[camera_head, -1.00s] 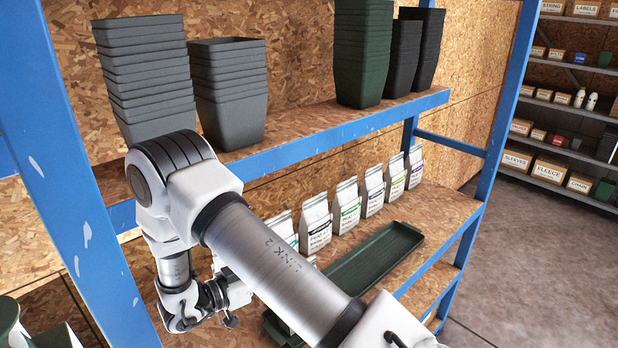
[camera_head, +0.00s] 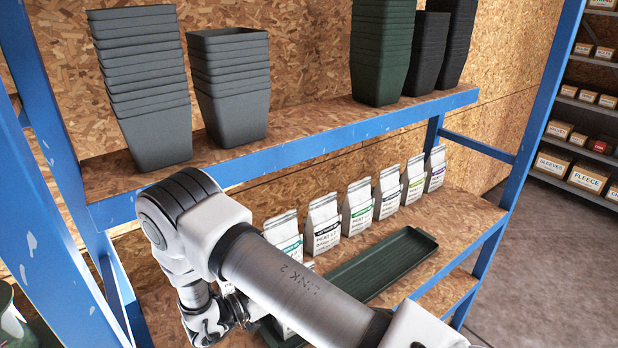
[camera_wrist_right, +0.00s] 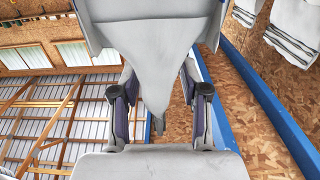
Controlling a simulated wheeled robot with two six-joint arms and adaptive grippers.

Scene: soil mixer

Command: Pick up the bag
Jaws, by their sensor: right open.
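Another pale bag (camera_head: 283,329) shows in part below my right arm, mostly hidden. In the right wrist view a grey-white bag (camera_wrist_right: 150,42) fills the top, its tapered side reaching down between the fingers. My right gripper (camera_wrist_right: 159,90) is open, one finger on each side of that bag. Contact cannot be told. In the head view its fingertips are hidden behind my arm. My left gripper is not in view.
A long green tray (camera_head: 385,262) lies in front of the bag row. Grey pots (camera_head: 150,100) and green pots (camera_head: 381,60) are stacked on the upper shelf. The blue shelf beam (camera_head: 330,138) runs above the bags. Bare board lies right of the tray.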

